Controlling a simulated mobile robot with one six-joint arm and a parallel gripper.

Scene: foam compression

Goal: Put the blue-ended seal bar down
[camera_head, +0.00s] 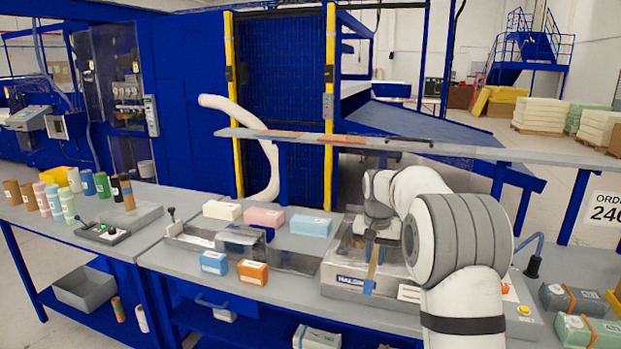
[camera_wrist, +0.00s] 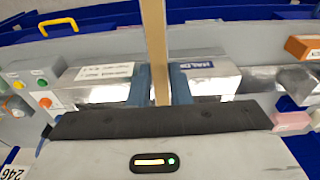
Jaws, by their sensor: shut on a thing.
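The seal bar (camera_head: 373,265) is a narrow tan strip with a blue lower end, upright in the head view in front of the steel sealing machine (camera_head: 343,281). My gripper (camera_head: 375,234) is at its upper part. In the wrist view the tan bar (camera_wrist: 154,40) runs up from between the two blue-grey fingers of my gripper (camera_wrist: 160,85), which are shut on it. The labelled machine (camera_wrist: 206,80) lies beyond the fingers there. I cannot tell whether the bar touches the machine. The bar's blue end is not clear in the wrist view.
White, pink and blue foam blocks (camera_head: 264,217) stand left of the machine, with a blue-and-white box (camera_head: 214,262) and an orange box (camera_head: 252,272) in front. A long shelf (camera_head: 400,145) crosses above. Bare bench (camera_head: 190,270) shows at the front left.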

